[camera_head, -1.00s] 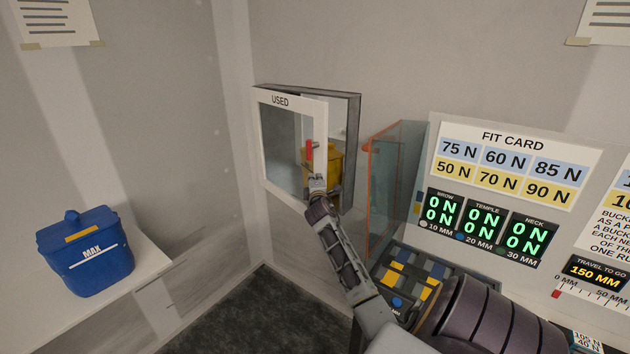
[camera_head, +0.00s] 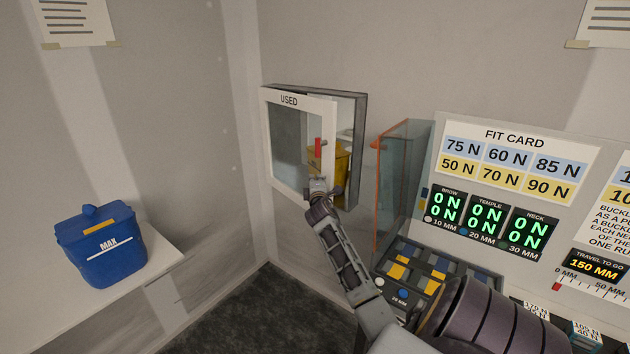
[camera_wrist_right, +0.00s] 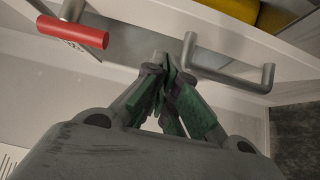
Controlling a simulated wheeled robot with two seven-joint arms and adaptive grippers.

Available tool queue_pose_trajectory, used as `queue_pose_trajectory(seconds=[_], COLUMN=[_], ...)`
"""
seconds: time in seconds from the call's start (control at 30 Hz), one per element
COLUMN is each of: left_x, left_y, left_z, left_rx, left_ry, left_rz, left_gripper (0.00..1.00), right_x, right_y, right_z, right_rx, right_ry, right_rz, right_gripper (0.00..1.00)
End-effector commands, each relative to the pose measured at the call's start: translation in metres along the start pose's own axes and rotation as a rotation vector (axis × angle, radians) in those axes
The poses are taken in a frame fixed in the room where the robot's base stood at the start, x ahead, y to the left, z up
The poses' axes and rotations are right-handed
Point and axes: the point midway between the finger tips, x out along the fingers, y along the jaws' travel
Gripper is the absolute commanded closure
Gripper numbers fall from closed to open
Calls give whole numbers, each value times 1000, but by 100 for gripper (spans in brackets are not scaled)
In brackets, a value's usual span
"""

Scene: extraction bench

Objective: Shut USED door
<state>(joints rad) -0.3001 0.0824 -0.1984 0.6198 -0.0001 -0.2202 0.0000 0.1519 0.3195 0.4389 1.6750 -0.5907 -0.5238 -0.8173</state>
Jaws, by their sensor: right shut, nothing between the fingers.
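The USED door (camera_head: 300,101) is a white frame with a clear pane, on a wall cabinet in the head view. It stands partly open, its right edge out from the cabinet (camera_head: 361,130). A red grip (camera_head: 318,148) shows at its right side, and also in the right wrist view (camera_wrist_right: 72,32). My right gripper (camera_head: 320,185) is shut and empty at the door's lower right. In the wrist view its closed fingertips (camera_wrist_right: 172,65) are beside a grey bar handle (camera_wrist_right: 232,76); I cannot tell whether they touch. My left gripper is not in view.
A yellow container (camera_head: 342,163) is inside the cabinet. An orange-edged clear panel (camera_head: 400,180) stands just right of it, beside the FIT CARD board (camera_head: 512,140). A blue MAX bin (camera_head: 100,247) sits on a white ledge at left.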

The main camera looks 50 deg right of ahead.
Motion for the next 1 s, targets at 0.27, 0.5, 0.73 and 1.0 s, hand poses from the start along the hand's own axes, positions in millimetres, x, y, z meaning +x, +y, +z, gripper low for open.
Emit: queue_pose_trajectory(seconds=[0.27,0.5,0.73,1.0], left_x=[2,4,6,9], left_y=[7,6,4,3], left_z=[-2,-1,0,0], left_rx=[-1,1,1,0], left_ry=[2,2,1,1], left_rz=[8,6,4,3], left_gripper=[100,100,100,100], right_x=[-13,-30,-48,-70], right_y=[-1,-1,-1,-1], right_z=[5,12,20,29], right_rx=[-1,-1,-1,-1], right_ry=[0,0,-1,0], right_rz=[-1,0,-1,-1], right_gripper=[100,100,100,100])
